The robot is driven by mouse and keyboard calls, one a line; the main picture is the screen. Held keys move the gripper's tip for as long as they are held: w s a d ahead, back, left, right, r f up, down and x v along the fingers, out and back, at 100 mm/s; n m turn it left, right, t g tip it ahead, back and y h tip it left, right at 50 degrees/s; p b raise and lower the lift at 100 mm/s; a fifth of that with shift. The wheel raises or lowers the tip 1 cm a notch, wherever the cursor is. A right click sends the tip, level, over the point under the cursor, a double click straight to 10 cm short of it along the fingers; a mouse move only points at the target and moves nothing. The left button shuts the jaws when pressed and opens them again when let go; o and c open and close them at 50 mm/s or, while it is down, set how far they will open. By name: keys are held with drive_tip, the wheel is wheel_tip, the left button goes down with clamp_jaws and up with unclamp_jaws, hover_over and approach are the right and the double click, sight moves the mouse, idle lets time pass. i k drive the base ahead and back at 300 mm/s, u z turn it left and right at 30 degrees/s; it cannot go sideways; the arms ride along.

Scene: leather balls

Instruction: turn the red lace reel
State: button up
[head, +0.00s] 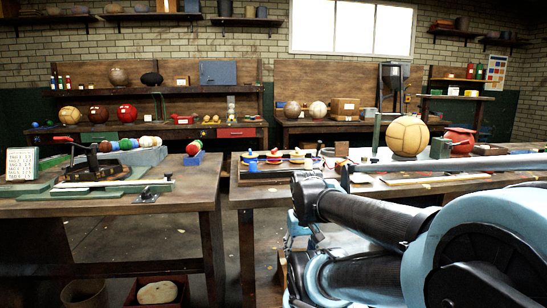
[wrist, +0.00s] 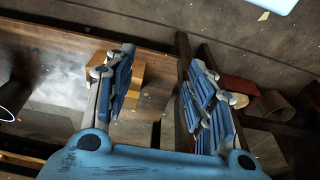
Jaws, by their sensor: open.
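Several small lace reels stand in a row near the left end of the right-hand bench in the head view. They show yellow, blue and red parts; the red lace reel (head: 274,158) seems to be the middle one, but it is small and I cannot be sure. My gripper (wrist: 162,62) is open and empty in the wrist view, its two blue-padded fingers wide apart. It points down toward wooden surfaces and the floor, away from the reels. No reel shows in the wrist view. In the head view my arm hides the gripper's fingers.
A tan stitched ball (head: 407,136) and a red pot (head: 459,143) stand further right on the bench. A left bench (head: 110,207) holds a press and coloured balls, with a floor gap between benches. The wrist view shows a wooden block (wrist: 130,70) and a reddish box (wrist: 240,87).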

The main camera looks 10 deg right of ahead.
sight(274, 154)
drive_tip(key=k, duration=0.5)
drive_tip(key=z, duration=1.25)
drive_tip(key=i, duration=0.9)
drive_tip(key=u, duration=1.25)
